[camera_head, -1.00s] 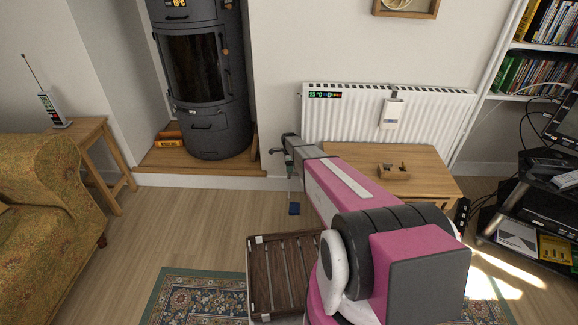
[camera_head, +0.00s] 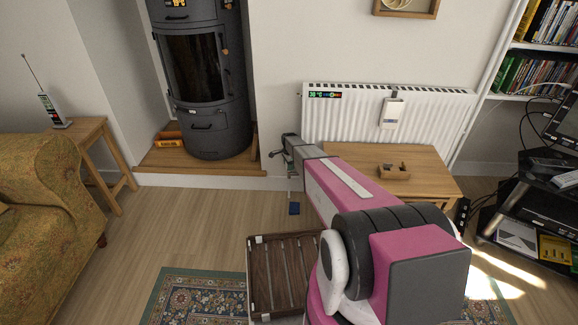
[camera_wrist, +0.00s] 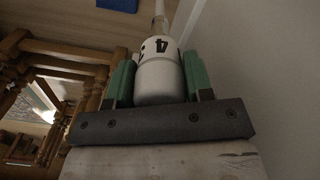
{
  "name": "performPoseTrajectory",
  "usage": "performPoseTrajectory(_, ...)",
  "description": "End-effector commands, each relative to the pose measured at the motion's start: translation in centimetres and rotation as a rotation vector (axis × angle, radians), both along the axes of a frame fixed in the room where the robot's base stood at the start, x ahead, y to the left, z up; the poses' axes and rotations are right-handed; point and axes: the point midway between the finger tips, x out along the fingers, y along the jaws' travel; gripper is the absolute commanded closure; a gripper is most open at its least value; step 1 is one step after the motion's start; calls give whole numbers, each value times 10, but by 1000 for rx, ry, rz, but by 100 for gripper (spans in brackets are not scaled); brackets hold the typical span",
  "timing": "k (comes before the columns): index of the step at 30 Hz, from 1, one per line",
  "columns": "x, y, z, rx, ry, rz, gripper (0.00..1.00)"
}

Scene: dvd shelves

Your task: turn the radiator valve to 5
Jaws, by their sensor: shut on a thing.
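The radiator valve (camera_wrist: 160,80) is a white cylinder with black markings, and a 4 shows on its side in the wrist view. My gripper (camera_wrist: 159,77) has its green fingers on either side of the valve and is shut on it. In the head view my gripper (camera_head: 287,153) is at the lower left corner of the white radiator (camera_head: 350,120). The valve is hidden there by my gripper and arm.
A wooden table (camera_head: 425,165) with a small wooden box (camera_head: 393,171) stands before the radiator, right of my arm. A dark stove (camera_head: 213,110) stands on a wooden hearth at left. A small blue object (camera_head: 294,208) is below my gripper. Open floor lies at left.

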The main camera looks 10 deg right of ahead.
Motion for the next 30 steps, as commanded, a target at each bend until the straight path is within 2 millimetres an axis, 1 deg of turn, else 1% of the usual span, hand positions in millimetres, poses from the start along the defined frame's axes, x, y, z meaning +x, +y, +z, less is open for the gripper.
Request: performPoseTrajectory(30, 0, 0, 1, 0, 0, 966, 77)
